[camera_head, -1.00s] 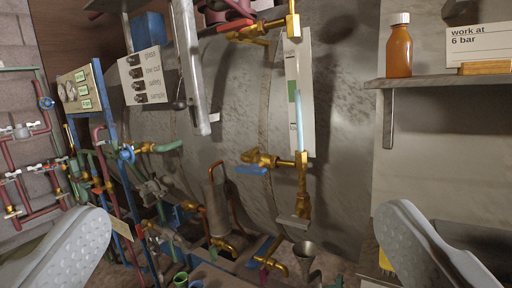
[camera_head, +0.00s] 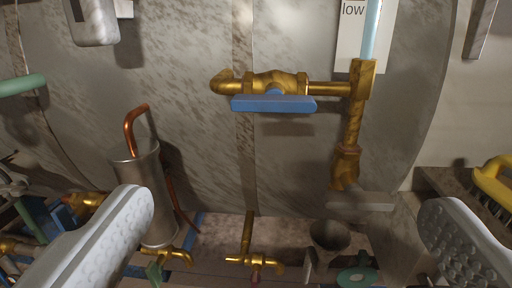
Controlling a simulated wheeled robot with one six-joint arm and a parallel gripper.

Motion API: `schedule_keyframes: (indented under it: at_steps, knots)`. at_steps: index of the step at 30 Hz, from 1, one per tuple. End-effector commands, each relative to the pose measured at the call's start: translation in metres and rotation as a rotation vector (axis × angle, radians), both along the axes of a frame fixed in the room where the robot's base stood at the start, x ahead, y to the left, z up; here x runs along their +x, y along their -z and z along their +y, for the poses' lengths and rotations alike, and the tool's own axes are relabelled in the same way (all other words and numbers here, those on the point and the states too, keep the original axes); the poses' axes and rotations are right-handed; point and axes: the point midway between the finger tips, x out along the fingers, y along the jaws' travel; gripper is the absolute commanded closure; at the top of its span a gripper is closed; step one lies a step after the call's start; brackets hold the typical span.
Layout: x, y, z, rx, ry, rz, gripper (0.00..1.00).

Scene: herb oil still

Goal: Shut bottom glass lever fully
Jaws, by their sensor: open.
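The sight glass (camera_head: 373,30) is a pale blue tube that runs down into a brass fitting at the upper right. A brass valve (camera_head: 275,82) joins this fitting to the tank from the left. Its blue lever (camera_head: 273,104) lies level, along the pipe. Below the glass, a brass drain valve (camera_head: 346,165) carries a light grey lever (camera_head: 360,201), also about level. My gripper (camera_head: 285,212) is open and empty, its two grey fingers wide apart. In the picture the blue lever is above and between the fingertips, and the grey lever is nearer the right finger. Neither is touched.
The big grey metal tank (camera_head: 200,50) fills the background. A metal cylinder (camera_head: 150,195) with a copper pipe stands beside the left finger. A funnel (camera_head: 330,236) and small brass taps (camera_head: 252,261) are below. A yellow-handled brush (camera_head: 493,185) lies at right.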

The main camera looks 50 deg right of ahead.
Motion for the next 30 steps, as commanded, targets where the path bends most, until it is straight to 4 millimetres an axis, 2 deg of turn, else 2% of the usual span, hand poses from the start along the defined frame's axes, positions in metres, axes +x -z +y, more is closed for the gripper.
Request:
schedule_keyframes:
  at_steps: [3,10,30]
  knots:
    - [0.006,0.009,-0.003,0.002,0.023,0.017,0.00]
    - [0.017,0.011,-0.016,0.004,0.028,0.019,0.00]
    - [0.088,0.011,-0.108,0.004,0.028,0.019,0.00]
